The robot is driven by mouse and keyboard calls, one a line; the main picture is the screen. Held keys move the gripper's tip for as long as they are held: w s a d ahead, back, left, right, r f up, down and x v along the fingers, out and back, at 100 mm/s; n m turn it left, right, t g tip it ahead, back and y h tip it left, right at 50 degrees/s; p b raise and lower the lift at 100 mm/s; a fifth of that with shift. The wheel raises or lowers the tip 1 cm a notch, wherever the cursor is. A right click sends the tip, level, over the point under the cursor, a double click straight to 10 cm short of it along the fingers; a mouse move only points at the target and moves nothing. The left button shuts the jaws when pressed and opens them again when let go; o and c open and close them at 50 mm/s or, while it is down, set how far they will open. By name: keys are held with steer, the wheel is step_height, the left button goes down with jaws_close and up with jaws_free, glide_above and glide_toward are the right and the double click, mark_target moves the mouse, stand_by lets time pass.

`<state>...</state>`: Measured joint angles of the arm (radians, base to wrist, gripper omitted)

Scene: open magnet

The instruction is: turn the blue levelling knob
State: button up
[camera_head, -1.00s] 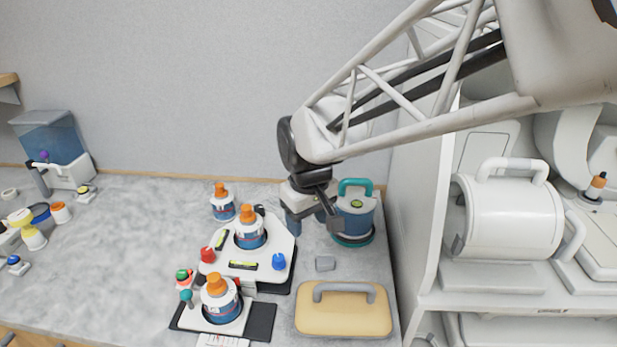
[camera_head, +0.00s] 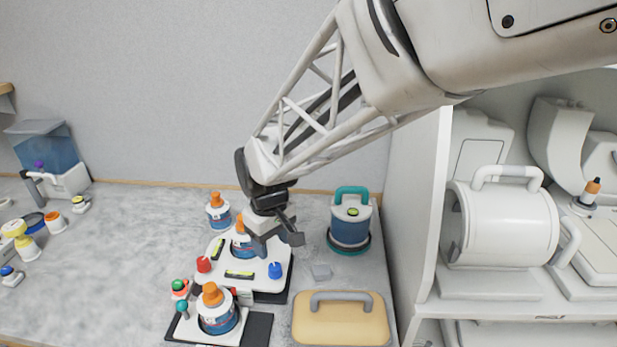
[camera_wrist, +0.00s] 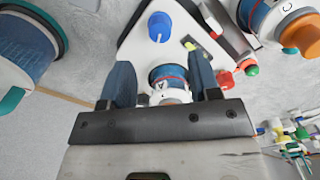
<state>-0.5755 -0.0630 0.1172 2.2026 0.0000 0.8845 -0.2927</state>
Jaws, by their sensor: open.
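The blue levelling knob (camera_head: 275,270) stands on the right front part of a white levelling plate (camera_head: 262,283). In the wrist view the blue knob (camera_wrist: 160,27) has a white mark and sits beyond my fingertips, upper middle. My gripper (camera_head: 278,238) hangs above the back of the plate, over a jar with an orange cap (camera_head: 240,226). In the wrist view my gripper (camera_wrist: 160,80) has its two blue fingers apart, with the jar between them in the picture; I cannot tell the gap in height. The red knob (camera_head: 204,264) sits on the plate's left corner.
A teal-handled blue container (camera_head: 350,220) stands right of the plate. Another orange-capped jar (camera_head: 217,312) stands at the front left. A white cabinet (camera_head: 425,240) bounds the right side.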

mark_target(275, 266)
steer(key=shift+f, duration=3.7)
steer(key=c, duration=0.9)
steer(key=shift+m, duration=0.5)
steer(key=m, duration=1.2)
